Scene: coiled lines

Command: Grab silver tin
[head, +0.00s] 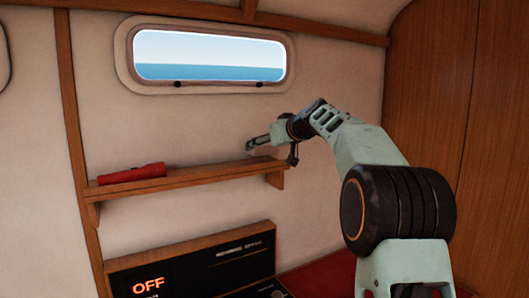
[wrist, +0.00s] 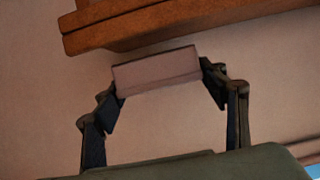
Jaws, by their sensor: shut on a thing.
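The silver tin (wrist: 157,70) shows in the wrist view as a small pale grey box with a darker upper edge. My gripper (wrist: 160,80) has one dark finger at each end of the tin and is shut on it. The tin is slightly tilted in that picture, and bare wall shows below it. In the head view my gripper (head: 263,143) is near the right end of the wall shelf (head: 205,174), close to the wall. I cannot make out the tin clearly there.
A red torch (head: 132,174) lies on the left part of the shelf. A window (head: 208,57) is above. A black panel (head: 200,272) with "OFF" lettering is below. A wood-panelled wall (head: 430,85) stands at right. Wooden edge (wrist: 150,22) shows near the tin in the wrist view.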

